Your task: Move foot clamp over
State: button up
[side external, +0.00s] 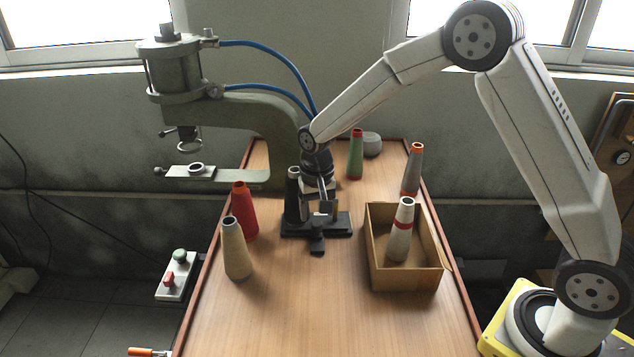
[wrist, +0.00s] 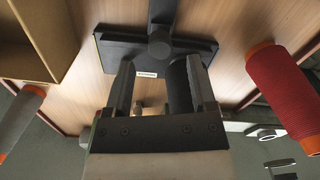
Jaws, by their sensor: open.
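A black clamp-like fixture with a flat base plate (side external: 338,226) stands on the wooden table; I take it for the foot clamp. Its base also shows in the wrist view (wrist: 120,58), with a rounded black arm and knob (wrist: 159,45) at its edge. My gripper (side external: 323,208) is open, pointing down just above the base. In the wrist view my gripper (wrist: 162,75) has its fingers apart over the near edge of the base. A dark cylinder (wrist: 180,88) shows between them, close to the right finger; I cannot tell whether they touch.
A black cone (side external: 293,197) stands close left of my gripper. Red (side external: 244,212) and beige (side external: 236,250) cones stand left. An open box (side external: 405,279) holding a striped cone (side external: 400,232) stands right. A green cone (side external: 355,156) is behind. The front of the table (side external: 320,315) is clear.

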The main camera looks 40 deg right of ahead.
aim_at(318, 223)
jog(key=shift+r, duration=2.45)
jog(key=shift+s, duration=0.1)
jog(key=s+d+n+t, duration=0.1)
jog(key=s, duration=0.5)
jog(key=s+n, duration=0.2)
jog(key=s, duration=0.4)
jog(key=s+d+f+n+t, duration=0.1)
jog(key=s+n, duration=0.1)
jog(key=s, duration=0.5)
jog(key=shift+d+t, duration=0.3)
